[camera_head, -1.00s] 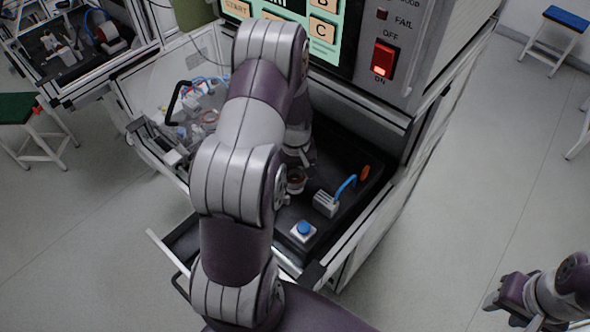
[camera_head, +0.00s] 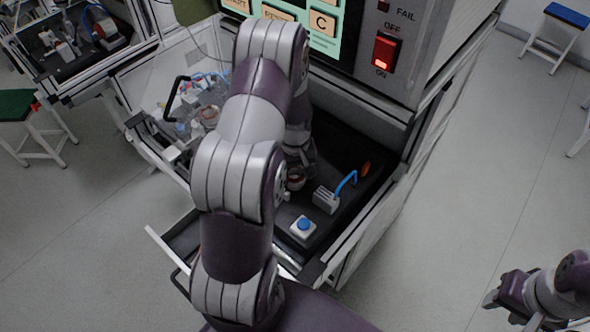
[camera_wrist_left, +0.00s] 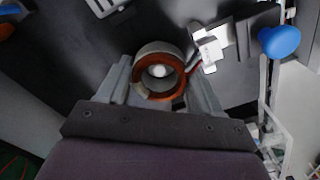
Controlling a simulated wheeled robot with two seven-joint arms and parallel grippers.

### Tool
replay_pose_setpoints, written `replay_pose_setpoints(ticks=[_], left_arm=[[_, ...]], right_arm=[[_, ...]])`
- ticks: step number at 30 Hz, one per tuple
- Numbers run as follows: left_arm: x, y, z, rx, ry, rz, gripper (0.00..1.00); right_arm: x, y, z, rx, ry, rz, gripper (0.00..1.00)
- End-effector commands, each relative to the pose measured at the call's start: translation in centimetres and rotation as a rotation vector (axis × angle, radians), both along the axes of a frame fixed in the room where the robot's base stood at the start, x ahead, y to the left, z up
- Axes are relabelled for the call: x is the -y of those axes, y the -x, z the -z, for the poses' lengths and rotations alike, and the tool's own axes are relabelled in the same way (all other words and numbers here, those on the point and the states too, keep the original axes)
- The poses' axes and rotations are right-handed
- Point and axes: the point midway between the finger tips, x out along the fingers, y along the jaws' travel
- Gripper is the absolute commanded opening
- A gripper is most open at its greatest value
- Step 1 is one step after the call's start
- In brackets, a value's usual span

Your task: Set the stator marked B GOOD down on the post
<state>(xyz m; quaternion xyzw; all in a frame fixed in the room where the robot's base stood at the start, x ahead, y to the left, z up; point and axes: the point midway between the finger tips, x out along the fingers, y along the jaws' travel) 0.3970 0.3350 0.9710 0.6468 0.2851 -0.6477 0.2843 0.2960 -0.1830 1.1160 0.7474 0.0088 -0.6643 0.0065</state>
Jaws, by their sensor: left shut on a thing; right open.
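The stator (camera_wrist_left: 143,88) is a ring with a grey outer wall and a copper-orange inside, between the two fingers of my left gripper (camera_wrist_left: 157,92) in the left wrist view. A pale round spot shows in its middle; I cannot tell whether this is the post's top. The stator also shows small in the head view (camera_head: 296,182), low over or on the black bench floor, below my left gripper (camera_head: 299,168). Its marking is not readable, and my arm hides much around it. My right gripper (camera_head: 491,300) is open and empty at the lower right, away from the bench.
A grey block (camera_head: 325,200) with a blue hose and a white box with a blue button (camera_head: 303,227) stand close to the stator. A white connector piece (camera_wrist_left: 208,52) with a red lead is beside it. A tray of parts (camera_head: 197,110) lies left; the panel (camera_head: 385,50) rises behind.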

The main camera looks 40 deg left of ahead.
Motion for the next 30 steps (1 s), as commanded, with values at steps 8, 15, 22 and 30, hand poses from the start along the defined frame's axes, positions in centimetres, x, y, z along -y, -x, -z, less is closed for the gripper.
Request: replay_pose_setpoints(ticks=[8, 15, 22, 30], left_arm=[[0.0, 0.0, -0.1, 0.001, 0.0, 0.0, 0.91], [0.0, 0.0, 0.0, -0.001, 0.0, 0.0, 0.95], [0.0, 0.1, 0.0, -0.002, 0.001, 0.0, 0.95], [-0.1, -0.1, -1.6, 0.001, -0.001, 0.0, 0.95]], right_arm=[[0.0, 0.0, 0.0, 0.0, 0.0, 0.0, 0.43], [0.0, 0.0, 0.0, 0.0, 0.0, 0.0, 0.43], [0.0, 0.0, 0.0, 0.0, 0.0, 0.0, 0.43], [0.0, 0.0, 0.5, 0.0, 0.0, 0.0, 0.43]])
